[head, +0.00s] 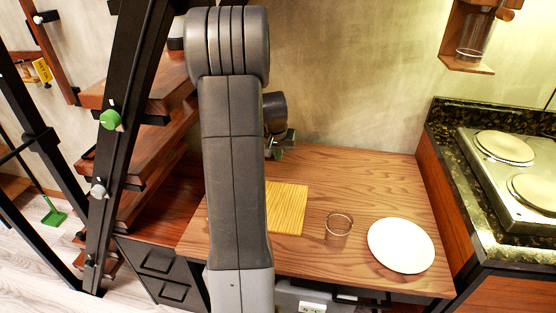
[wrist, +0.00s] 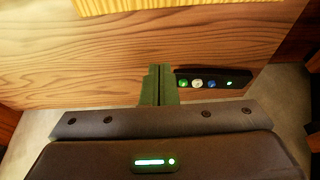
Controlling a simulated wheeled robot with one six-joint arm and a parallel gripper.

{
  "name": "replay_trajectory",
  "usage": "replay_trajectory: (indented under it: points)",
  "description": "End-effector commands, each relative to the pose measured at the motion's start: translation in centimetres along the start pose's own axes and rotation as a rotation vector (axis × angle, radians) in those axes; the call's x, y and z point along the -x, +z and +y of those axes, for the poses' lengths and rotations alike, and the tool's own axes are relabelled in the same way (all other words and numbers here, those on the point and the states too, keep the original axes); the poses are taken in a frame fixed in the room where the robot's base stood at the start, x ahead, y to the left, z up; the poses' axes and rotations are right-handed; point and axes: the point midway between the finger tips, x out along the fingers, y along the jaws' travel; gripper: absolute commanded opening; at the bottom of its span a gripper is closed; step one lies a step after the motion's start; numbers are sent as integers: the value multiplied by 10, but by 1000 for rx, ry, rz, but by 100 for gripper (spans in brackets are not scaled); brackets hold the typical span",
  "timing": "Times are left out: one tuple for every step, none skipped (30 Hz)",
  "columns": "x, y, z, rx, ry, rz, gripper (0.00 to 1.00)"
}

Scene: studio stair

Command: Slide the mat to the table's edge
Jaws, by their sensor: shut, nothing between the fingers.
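The mat (head: 287,208) is a yellow, finely striped rectangle lying flat on the wooden table (head: 345,170). My arm hides its left part in the head view. In the wrist view, one edge of the mat (wrist: 180,6) shows along the top. My gripper (wrist: 159,70) has its green fingers together with nothing between them, over bare wood and apart from the mat in that picture. In the head view, my gripper (head: 275,152) is partly behind my arm, near the table's back edge. Its height above the wood is hard to tell.
A clear glass (head: 339,227) stands just right of the mat, and a white plate (head: 400,246) lies farther right. A stove (head: 515,170) on a counter borders the table's right side. Stairs (head: 150,150) rise at the left. The table's back right is bare.

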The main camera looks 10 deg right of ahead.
Motion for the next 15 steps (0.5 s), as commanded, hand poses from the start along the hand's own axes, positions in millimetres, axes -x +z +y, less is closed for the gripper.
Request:
replay_trajectory:
  points:
    - [-8,1,0,0,1,-4,0]
    - [-13,1,0,0,1,-4,0]
    - [-20,2,0,0,1,-5,0]
    - [-26,2,0,0,1,-6,0]
    - [-32,2,0,0,1,-5,0]
    - [-40,2,1,0,1,-6,0]
    - [-45,2,1,-1,1,-6,0]
    - [-51,2,1,-1,1,-6,0]
    - [-59,2,1,0,1,-6,0]
    - [-64,2,1,0,2,-6,0]
    - [-70,2,1,0,1,-6,0]
    - [-77,2,1,0,2,-5,0]
    - [-83,2,1,0,2,-6,0]
    - [-88,2,1,1,1,-4,0]
    - [-90,4,1,1,1,-3,0]
